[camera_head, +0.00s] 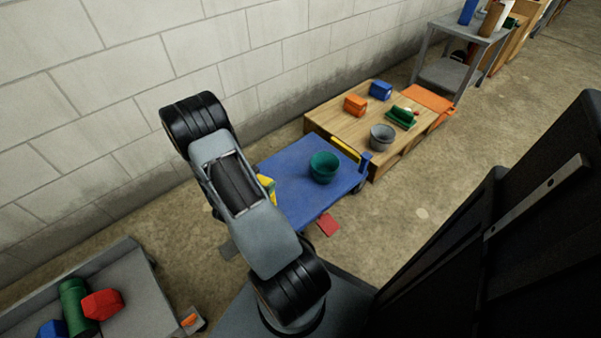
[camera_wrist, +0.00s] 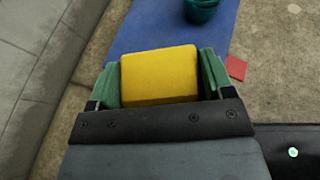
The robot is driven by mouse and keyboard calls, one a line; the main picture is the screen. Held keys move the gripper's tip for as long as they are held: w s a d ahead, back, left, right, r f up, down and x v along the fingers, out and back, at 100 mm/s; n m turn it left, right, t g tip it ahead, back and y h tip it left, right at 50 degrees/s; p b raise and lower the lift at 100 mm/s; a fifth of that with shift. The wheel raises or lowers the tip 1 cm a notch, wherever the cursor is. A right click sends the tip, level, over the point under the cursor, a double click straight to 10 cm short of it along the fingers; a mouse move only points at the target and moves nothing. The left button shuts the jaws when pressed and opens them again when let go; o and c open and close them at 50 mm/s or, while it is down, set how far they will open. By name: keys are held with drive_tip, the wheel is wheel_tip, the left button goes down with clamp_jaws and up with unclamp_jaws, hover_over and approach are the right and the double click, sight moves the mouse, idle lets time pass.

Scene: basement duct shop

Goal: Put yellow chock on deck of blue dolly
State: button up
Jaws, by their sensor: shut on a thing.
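The yellow chock (camera_wrist: 160,75) is between the green fingers of my gripper (camera_wrist: 160,82) in the wrist view. My gripper is shut on it. In the head view a small yellow part (camera_head: 266,184) shows beside my arm, at the left edge of the blue dolly; the rest is hidden behind the arm. The blue dolly (camera_head: 285,198) has a flat blue deck, which also shows ahead of the chock in the wrist view (camera_wrist: 150,28). A green bowl (camera_head: 323,167) stands on the deck. I cannot tell whether the chock touches the deck.
A wooden pallet table (camera_head: 350,118) beyond the dolly bears a grey bucket (camera_head: 381,137) and several blocks. A red piece (camera_head: 328,224) lies on the floor by the dolly. A grey tray (camera_head: 133,285) with coloured things stands at lower left. A block wall runs behind.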

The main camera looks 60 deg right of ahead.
drive_tip(key=s+d+m+g+p, duration=0.2)
drive_tip(key=s+d+m+g, duration=0.3)
drive_tip(key=s, duration=0.5)
drive_tip(key=w+d+f+b, duration=0.5)
drive_tip(key=d+f+b, duration=0.2)
drive_tip(key=d+f, duration=0.5)
drive_tip(key=shift+f+g+y+b, duration=0.3)
drive_tip(key=shift+f, duration=0.45)
drive_tip(key=shift+w+f, duration=0.1)
drive_tip(key=shift+f, duration=0.05)
drive_tip(key=o, duration=1.5)
drive_tip(key=shift+c, duration=0.2)
